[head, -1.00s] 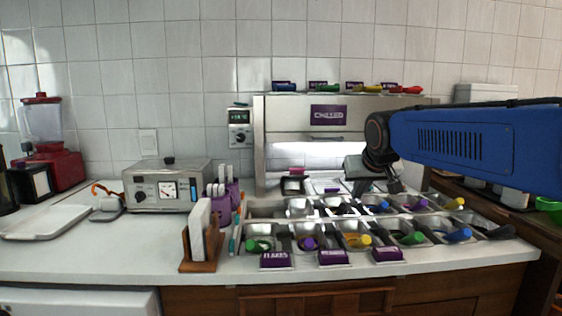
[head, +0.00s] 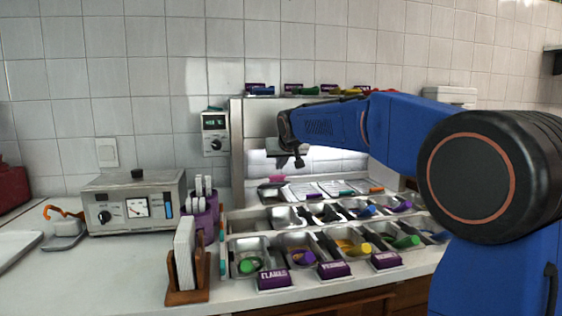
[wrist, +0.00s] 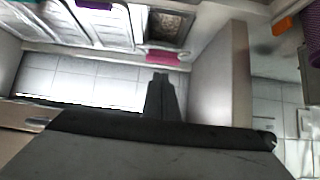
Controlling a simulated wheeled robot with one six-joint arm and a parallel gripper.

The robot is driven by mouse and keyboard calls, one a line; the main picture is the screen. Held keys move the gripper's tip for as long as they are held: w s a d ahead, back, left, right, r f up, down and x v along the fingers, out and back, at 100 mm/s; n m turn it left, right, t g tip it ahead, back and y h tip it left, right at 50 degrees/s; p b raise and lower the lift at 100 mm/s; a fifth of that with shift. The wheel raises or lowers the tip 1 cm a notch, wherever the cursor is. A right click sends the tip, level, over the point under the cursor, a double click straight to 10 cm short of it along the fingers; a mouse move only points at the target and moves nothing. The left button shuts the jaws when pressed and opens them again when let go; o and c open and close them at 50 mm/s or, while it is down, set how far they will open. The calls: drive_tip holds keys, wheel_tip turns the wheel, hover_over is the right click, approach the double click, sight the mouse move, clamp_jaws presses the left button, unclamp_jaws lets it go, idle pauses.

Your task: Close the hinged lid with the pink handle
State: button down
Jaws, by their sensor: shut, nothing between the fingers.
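The pink handle (head: 276,179) shows at the back of the leftmost rear bin (head: 270,193), inside the steel cabinet. That bin looks uncovered with dark contents, and its lid appears raised, though its panel is hard to make out. In the wrist view the pink handle (wrist: 163,57) lies just beyond my fingertips, beside the open bin (wrist: 169,27). My gripper (head: 299,163) is shut and empty, hanging above and slightly right of the handle in the head view. Its closed fingers (wrist: 161,78) point toward the handle in the wrist view. I cannot tell whether they touch.
Neighbouring bins (head: 307,190) have clear lids lying flat. The cabinet's left side post (head: 237,150) stands close to my gripper, and its side wall (wrist: 220,80) shows in the wrist view. Topping bins with scoops (head: 300,252) fill the front. A purple holder (head: 203,215) stands left.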

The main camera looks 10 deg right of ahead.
sight(278, 176)
drive_tip(key=shift+x, duration=2.3)
drive_tip(key=shift+f, duration=0.15)
